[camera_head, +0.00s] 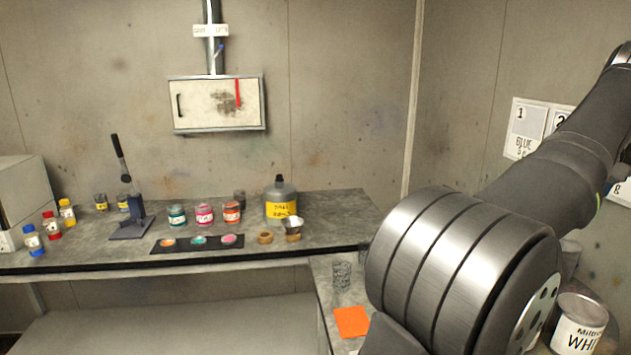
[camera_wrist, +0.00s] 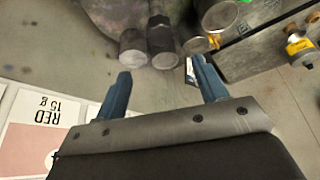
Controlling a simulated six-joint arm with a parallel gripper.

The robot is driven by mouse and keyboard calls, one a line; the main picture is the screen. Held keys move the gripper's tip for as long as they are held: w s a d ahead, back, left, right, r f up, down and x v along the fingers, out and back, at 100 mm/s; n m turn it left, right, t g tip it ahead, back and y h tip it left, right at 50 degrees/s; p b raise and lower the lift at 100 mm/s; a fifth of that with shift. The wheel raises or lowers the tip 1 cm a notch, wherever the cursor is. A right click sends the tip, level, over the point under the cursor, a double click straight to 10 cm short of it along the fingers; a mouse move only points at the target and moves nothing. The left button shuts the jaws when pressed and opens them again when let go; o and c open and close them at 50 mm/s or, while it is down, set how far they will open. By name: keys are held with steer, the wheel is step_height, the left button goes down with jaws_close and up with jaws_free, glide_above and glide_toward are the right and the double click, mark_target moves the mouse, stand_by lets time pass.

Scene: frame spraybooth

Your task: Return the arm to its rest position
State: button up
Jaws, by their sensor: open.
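My gripper (camera_wrist: 163,85) shows in the wrist view with its two blue-grey fingers apart and nothing between them. Beyond the fingertips are a blurred grey surface and a few cylindrical things whose kind I cannot tell. A wall card reading RED 15 g (camera_wrist: 45,115) lies to the left of the fingers. In the head view my arm fills the right side, and the gripper itself is out of that picture.
The back bench (camera_head: 330,205) holds paint jars (camera_head: 204,214), a yellow-labelled bottle (camera_head: 281,200), a lever press (camera_head: 130,200) and small bottles (camera_head: 67,211). An orange square (camera_head: 351,322) and a clear cup (camera_head: 342,276) are on the side bench, near a white-labelled can (camera_head: 578,328).

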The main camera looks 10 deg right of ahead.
steer(key=x, duration=1.4)
steer(key=shift+f, duration=0.15)
steer(key=v, duration=1.8)
steer(key=x, duration=1.8)
steer(key=shift+f, duration=0.2)
steer(key=shift+a+r+m, duration=0.15)
steer(key=shift+r+m, duration=0.1)
steer(key=shift+m, duration=0.45)
steer(key=m+g+h, duration=0.1)
steer(key=m, duration=0.2)
steer(key=m+g+h, duration=0.1)
steer(key=m, duration=0.2)
steer(key=shift+m, duration=0.3)
steer(key=v, duration=1.2)
steer(key=shift+w+r, duration=0.1)
steer(key=shift+w, duration=0.05)
